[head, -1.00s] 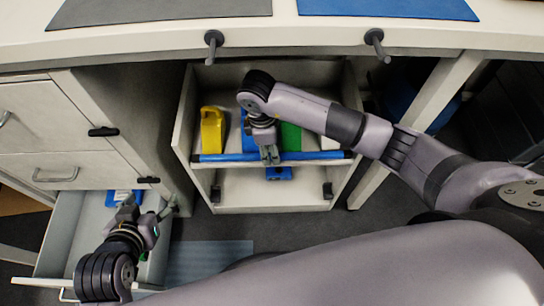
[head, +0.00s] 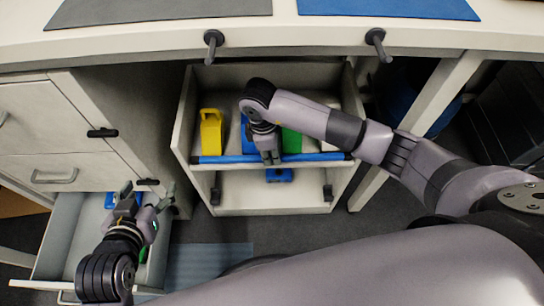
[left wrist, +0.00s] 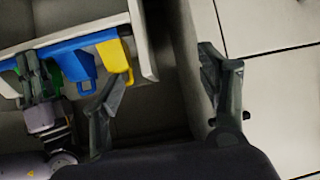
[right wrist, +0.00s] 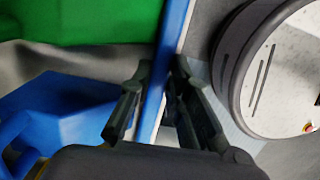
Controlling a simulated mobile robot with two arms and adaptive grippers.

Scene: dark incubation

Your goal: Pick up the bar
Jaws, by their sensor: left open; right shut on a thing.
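The long blue bar (head: 225,158) lies level across the front of the open compartment of a pale cabinet in the head view. My right gripper (head: 271,161) is at the bar's middle. In the right wrist view, my right gripper (right wrist: 160,75) is shut with one finger on each side of the bar (right wrist: 177,25). The bar still appears at the compartment's front edge. My left gripper (head: 146,194) is over the open drawer at the left, and its fingers are wide apart and empty in the left wrist view.
A yellow object (head: 211,130) and a green one (head: 291,140) stand behind the bar. The open drawer (head: 62,235) juts out at the left. The desk edge (head: 300,41) overhangs the cabinet.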

